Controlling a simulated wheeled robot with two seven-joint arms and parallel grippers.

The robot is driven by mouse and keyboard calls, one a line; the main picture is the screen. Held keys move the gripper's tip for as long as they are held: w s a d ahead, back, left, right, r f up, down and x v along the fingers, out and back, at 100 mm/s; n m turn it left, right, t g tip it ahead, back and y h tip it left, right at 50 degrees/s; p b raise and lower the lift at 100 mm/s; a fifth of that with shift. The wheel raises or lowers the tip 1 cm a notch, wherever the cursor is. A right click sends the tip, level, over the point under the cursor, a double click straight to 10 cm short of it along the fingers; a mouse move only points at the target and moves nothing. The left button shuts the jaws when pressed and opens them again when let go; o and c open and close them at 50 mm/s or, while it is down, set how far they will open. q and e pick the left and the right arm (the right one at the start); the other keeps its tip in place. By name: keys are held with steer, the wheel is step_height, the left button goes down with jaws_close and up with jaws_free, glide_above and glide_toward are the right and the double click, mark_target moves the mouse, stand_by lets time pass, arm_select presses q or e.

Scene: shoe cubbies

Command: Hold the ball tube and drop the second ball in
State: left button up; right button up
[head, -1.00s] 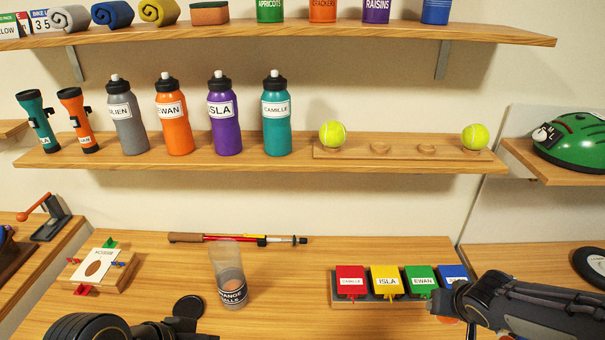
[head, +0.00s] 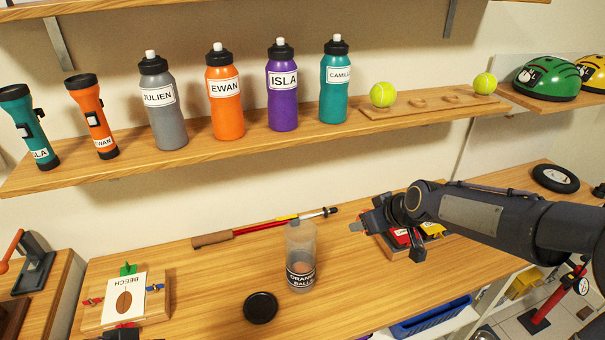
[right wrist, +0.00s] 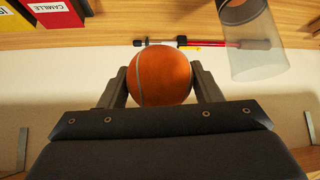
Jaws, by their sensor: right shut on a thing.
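The clear ball tube (head: 301,243), labelled ORANGE BALLS, stands upright and open on the workbench. An orange shape shows low inside it. Its upper part also shows in the right wrist view (right wrist: 252,45). My right gripper (head: 362,227) is above the bench, to the right of the tube and apart from it. In the right wrist view it is shut on an orange ball (right wrist: 160,78) with a pale seam. In the head view the ball is mostly hidden. A dark part of my left gripper (head: 124,334) shows at the bottom edge; its fingers cannot be made out.
A black round lid (head: 260,308) lies in front of the tube. A red pole with a brown handle (head: 265,229) lies behind it. A BEECH board (head: 125,295) is at left. Coloured boxes (head: 405,238) sit under my right arm. The shelf (head: 225,150) holds bottles and tennis balls.

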arm_select(q)
step_height(320, 180, down, 3)
steer(key=b, duration=0.2)
steer(key=m+t+y, duration=0.9)
steer(key=m+y, duration=0.4)
steer(key=m, duration=1.8)
glide_toward(299, 257)
steer(key=w+f, duration=0.1)
steer(key=f, duration=0.3)
steer(key=w+f+b, duration=0.1)
steer(key=f, duration=0.1)
steer(key=shift+w+d+f, duration=0.15)
steer(key=shift+w+d, duration=0.2)
steer(key=shift+w+m+t, duration=0.15)
steer(key=shift+m+t, duration=0.15)
steer(key=shift+t, duration=0.1)
steer(key=shift+w+a, duration=0.15)
steer(key=shift+w, duration=0.1)
steer(key=x, duration=1.1)
steer(key=shift+w+a, duration=0.1)
arm_select(e)
steer(key=a+r+n+g+y, duration=0.6)
steer(key=a+r+n+g, duration=0.3)
steer(key=a+r+n, duration=0.5)
steer(key=shift+a+r+n, duration=0.3)
steer(key=shift+r+n, duration=0.1)
steer(key=shift+r, duration=0.1)
